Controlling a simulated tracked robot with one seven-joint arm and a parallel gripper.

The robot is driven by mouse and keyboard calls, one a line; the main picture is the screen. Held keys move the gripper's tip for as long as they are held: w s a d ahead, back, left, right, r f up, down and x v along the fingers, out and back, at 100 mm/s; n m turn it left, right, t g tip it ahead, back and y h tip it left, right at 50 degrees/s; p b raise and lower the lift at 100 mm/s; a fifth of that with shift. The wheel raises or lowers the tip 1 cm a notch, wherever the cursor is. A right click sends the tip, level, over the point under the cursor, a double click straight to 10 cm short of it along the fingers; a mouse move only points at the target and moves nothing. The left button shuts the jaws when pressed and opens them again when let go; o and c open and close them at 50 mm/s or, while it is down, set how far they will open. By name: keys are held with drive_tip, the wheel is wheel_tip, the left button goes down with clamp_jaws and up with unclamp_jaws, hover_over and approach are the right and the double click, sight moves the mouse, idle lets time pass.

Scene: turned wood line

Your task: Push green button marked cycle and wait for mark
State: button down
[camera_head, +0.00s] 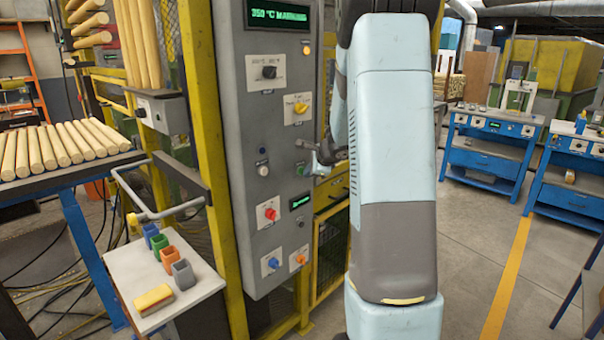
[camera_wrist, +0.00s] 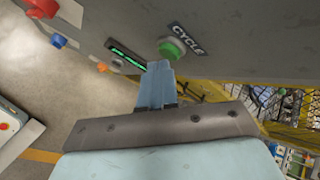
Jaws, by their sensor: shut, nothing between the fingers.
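The green button (camera_wrist: 171,48) shows in the wrist view on the grey panel, beside a black label reading CYCLE (camera_wrist: 187,38). My gripper (camera_wrist: 160,68) is shut and empty, its tips just below the button in that view; I cannot tell whether they touch it. The display (camera_head: 279,14) at the top of the panel reads "350 °C MARKING" in green.
The panel also carries a red knob (camera_head: 270,214), a yellow knob (camera_head: 300,108), a blue knob (camera_head: 273,263) and a small green display (camera_head: 299,201). A side shelf (camera_head: 165,287) holds coloured cups and a sponge. Wooden rods (camera_head: 62,146) lie on a rack at left.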

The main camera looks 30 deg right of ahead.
drive_tip(key=shift+s+d, duration=0.2)
drive_tip(key=shift+s, duration=0.25)
drive_tip(key=s, duration=0.1)
drive_tip(key=s+d, duration=0.1)
drive_tip(key=s, duration=0.2)
drive_tip(key=shift+s+d, duration=0.35)
drive_tip(key=shift+a, duration=0.1)
idle(0.8)
